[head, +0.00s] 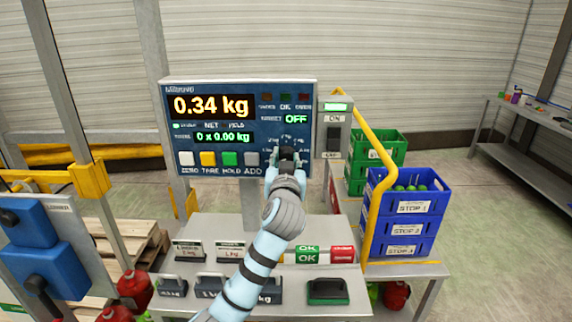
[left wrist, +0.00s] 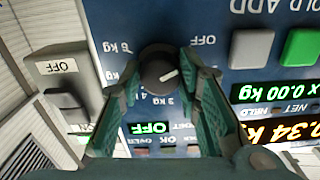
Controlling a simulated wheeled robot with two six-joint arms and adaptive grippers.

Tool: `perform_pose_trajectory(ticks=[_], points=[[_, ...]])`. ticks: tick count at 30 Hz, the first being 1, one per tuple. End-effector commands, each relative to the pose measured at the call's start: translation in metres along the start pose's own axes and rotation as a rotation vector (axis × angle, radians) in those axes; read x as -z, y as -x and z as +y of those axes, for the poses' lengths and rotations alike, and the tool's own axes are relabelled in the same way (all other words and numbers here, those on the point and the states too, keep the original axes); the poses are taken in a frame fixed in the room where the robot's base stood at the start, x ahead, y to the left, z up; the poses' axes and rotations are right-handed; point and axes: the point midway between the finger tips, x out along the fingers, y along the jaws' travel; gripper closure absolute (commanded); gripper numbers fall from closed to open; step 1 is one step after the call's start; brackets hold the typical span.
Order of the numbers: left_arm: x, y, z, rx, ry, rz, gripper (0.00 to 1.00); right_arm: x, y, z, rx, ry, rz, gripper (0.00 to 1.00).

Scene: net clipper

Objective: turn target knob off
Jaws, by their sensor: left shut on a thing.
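The dark round target knob (left wrist: 158,66) sits at the lower right of the blue scale panel (head: 180,130). My left gripper (head: 287,158) reaches the panel there and hides most of the knob in the head view. In the left wrist view, which is upside down, the green fingers of my left gripper (left wrist: 160,78) are shut on the knob, one on each side. The knob's white mark points right and slightly up in that view, roughly toward the printed OFF label (left wrist: 203,40). The target readout (head: 296,118) shows OFF in green. My right gripper is not in view.
The panel display (head: 210,106) reads 0.34 kg. A grey switch box (head: 334,130) stands right of the panel, near a yellow rail (head: 374,200). Blue crates (head: 402,222) stand at right.

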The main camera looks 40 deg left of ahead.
Motion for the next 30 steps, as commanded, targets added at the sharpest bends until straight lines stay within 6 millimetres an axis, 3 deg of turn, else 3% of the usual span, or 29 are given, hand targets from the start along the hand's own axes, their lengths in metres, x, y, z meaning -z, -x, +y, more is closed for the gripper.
perform_pose_trajectory(ticks=[21, 22, 24, 26, 30], points=[[0.0026, 0.0000, -0.0003, 0.000, 0.089, 0.006, 0.97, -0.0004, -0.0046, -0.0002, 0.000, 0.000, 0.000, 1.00], [0.0026, 0.0000, -0.0003, 0.000, 0.089, 0.006, 0.68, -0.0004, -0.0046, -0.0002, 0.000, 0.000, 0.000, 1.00], [0.0024, 0.0000, -0.0003, 0.000, 0.089, 0.005, 0.56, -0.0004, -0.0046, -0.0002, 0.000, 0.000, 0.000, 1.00], [0.0020, 0.0000, -0.0002, 0.000, 0.088, 0.004, 0.49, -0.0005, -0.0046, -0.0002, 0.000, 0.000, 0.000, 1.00], [0.0013, 0.0000, -0.0002, 0.000, 0.088, 0.002, 0.49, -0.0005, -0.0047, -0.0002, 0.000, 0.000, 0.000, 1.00]])
